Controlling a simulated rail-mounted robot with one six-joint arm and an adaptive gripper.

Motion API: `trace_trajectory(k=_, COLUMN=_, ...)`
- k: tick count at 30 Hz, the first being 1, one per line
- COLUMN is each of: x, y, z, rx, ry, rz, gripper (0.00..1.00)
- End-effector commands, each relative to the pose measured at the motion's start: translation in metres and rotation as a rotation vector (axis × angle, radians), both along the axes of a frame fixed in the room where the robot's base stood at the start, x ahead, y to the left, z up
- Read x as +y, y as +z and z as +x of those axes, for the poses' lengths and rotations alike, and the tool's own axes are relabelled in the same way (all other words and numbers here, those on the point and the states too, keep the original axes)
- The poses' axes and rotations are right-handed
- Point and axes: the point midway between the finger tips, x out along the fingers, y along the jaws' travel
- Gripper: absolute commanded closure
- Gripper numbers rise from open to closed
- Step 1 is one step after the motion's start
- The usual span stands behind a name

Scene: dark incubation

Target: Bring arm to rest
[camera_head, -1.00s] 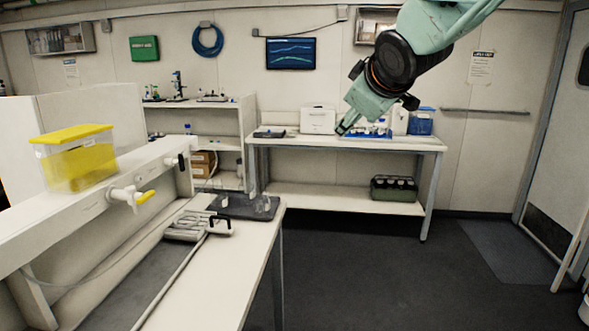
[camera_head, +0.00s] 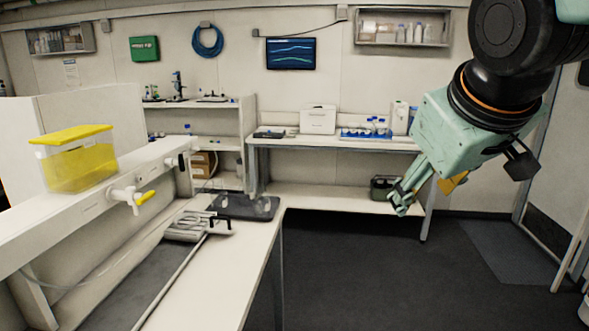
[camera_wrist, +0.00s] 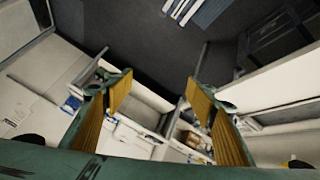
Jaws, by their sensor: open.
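My gripper (camera_head: 402,200) hangs at the right of the head view, in the air in front of the back bench. Its fingers point down and to the left. In the wrist view the two fingers (camera_wrist: 160,100) with yellow-brown pads stand apart, and nothing is between them. My gripper touches nothing that I can see. My arm hides part of the right end of the back bench and the wall behind it.
The back bench (camera_head: 350,144) holds a white box (camera_head: 318,119) and a blue rack with bottles (camera_head: 366,134). A dark crate (camera_head: 381,188) sits on its lower shelf. A yellow-lidded tank (camera_head: 78,160) stands at left. The floor (camera_head: 350,270) is clear.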

Motion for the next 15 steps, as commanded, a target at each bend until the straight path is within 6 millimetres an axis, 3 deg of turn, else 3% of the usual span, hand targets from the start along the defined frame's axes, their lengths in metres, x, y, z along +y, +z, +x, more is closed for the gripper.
trace_trajectory(k=15, x=0.008, y=-0.061, z=-0.166, rx=0.213, ry=-0.194, rz=0.179, gripper=0.49)
